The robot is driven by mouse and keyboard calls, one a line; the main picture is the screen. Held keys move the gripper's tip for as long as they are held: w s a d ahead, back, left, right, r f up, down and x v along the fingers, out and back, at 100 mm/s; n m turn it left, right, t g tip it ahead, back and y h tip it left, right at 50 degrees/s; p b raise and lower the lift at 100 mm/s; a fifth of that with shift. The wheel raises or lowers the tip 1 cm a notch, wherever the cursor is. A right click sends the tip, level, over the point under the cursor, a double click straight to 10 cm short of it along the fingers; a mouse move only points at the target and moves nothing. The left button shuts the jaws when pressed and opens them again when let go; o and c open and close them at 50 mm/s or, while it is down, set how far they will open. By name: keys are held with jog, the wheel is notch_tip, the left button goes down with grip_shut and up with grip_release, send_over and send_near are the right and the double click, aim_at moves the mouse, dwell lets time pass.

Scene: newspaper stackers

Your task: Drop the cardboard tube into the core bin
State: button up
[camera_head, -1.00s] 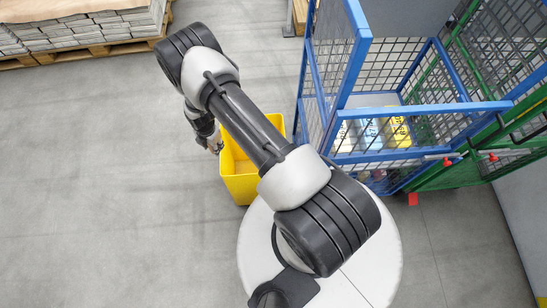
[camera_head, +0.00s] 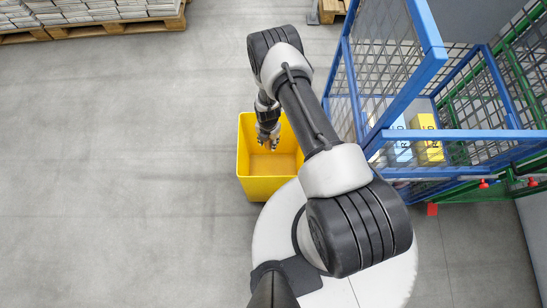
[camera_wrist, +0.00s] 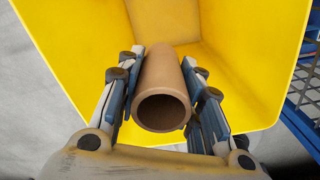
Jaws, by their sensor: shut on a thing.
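The cardboard tube (camera_wrist: 163,85) is brown and hollow, with its open end toward the camera in the wrist view. My gripper (camera_wrist: 160,72) is shut on it, one finger along each side. The core bin is a yellow open-topped box (camera_head: 246,165) on the floor; its yellow walls also fill much of the wrist view (camera_wrist: 245,50). In the head view my gripper (camera_head: 268,147) is over the bin's opening, and the tube is mostly hidden there. I cannot tell how far the tube reaches below the rim.
A blue mesh cage (camera_head: 440,135) with blue and yellow boxes (camera_head: 428,150) stands close to the bin's right. A green mesh cage (camera_head: 515,65) is beyond it. Newspaper stacks on a pallet (camera_head: 110,27) are at the back left. The grey floor on the left is clear.

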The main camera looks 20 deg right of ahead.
notch_tip(320, 180, down, 2)
jog(key=shift+f+b, duration=0.2)
jog(key=shift+b, duration=0.35)
jog(key=o, duration=1.1)
jog(key=shift+r, duration=0.1)
notch_tip(320, 180, up, 12)
jog(key=shift+w, duration=0.1)
